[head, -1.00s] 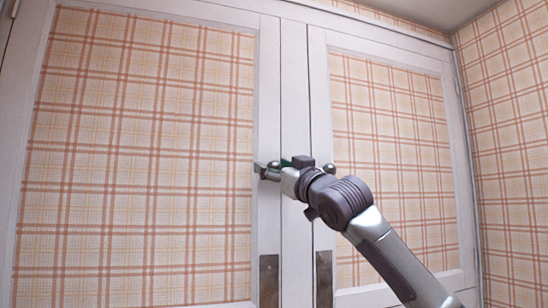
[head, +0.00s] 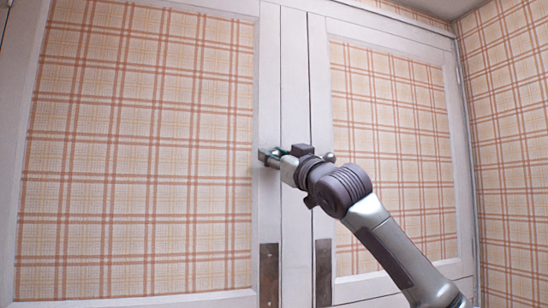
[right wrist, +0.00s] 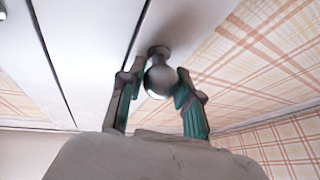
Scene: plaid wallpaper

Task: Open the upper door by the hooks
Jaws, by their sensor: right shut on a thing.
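Two tall white-framed doors with orange plaid panels fill the head view: a left door (head: 140,150) and a right door (head: 390,150). They look flush with the frame. My right gripper (head: 268,157) reaches in from the lower right to the inner edge of the left door. In the right wrist view its green-padded fingers (right wrist: 158,95) are closed around a round metal knob (right wrist: 160,80) on a short stem. The right door's knob (head: 328,157) shows just behind my wrist, apart from the fingers. My left gripper is not in view.
A white post (head: 295,230) stands between the doors. Dark metal plates sit lower on the left door (head: 269,275) and right door (head: 323,272). A plaid wall (head: 510,150) closes off the right side.

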